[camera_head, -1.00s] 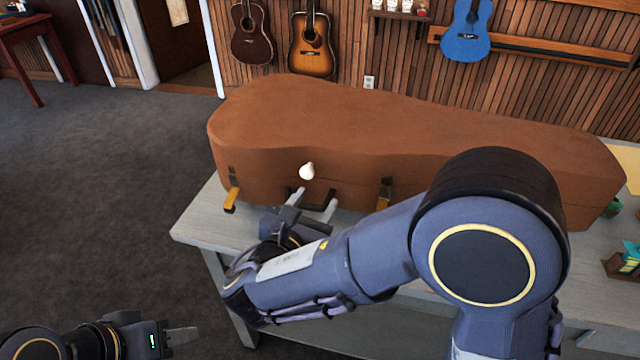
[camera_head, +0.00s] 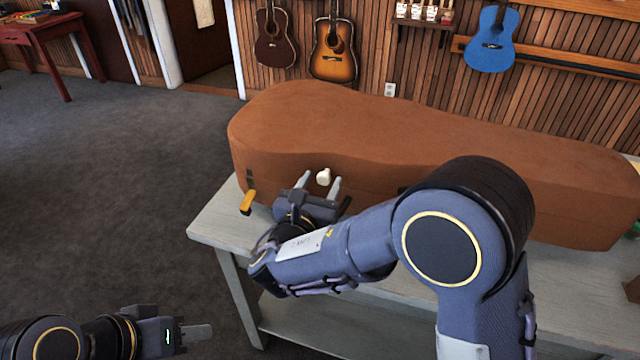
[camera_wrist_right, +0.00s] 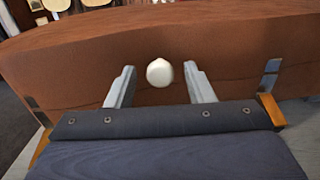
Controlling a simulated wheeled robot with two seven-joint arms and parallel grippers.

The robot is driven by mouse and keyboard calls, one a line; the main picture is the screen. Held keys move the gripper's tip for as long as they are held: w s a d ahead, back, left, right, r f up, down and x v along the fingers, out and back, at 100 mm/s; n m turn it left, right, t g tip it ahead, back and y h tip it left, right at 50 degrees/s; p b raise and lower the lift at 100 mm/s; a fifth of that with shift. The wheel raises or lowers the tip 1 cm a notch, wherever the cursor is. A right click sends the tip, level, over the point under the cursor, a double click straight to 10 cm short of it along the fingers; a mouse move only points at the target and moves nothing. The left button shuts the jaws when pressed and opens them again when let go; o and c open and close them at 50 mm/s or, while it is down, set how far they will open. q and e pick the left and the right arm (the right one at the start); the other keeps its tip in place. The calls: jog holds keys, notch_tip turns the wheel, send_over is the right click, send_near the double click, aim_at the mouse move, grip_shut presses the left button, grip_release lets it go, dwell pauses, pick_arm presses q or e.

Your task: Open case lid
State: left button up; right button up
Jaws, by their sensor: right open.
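The brown guitar case (camera_head: 400,135) lies on a grey workbench with its lid shut. A small white knob (camera_head: 323,177) sticks out of its front side. A yellow latch (camera_head: 247,202) hangs down at the case's left front. My right gripper (camera_head: 319,184) is open at the case front, its two fingers on either side of the knob; in the right wrist view the knob (camera_wrist_right: 160,72) shows between the fingertips with gaps on both sides. Another latch (camera_wrist_right: 271,108) shows at the right there. My left gripper (camera_head: 198,332) is low at the left, away from the case; its finger gap cannot be made out.
The grey workbench (camera_head: 215,225) has a narrow bare strip in front of the case. Guitars (camera_head: 333,50) hang on the slatted wall behind. Open carpet lies to the left, with a red table (camera_head: 45,30) far back. My right arm hides part of the case front.

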jog(key=shift+c, duration=0.2)
grip_shut()
jog(key=shift+r, duration=0.1)
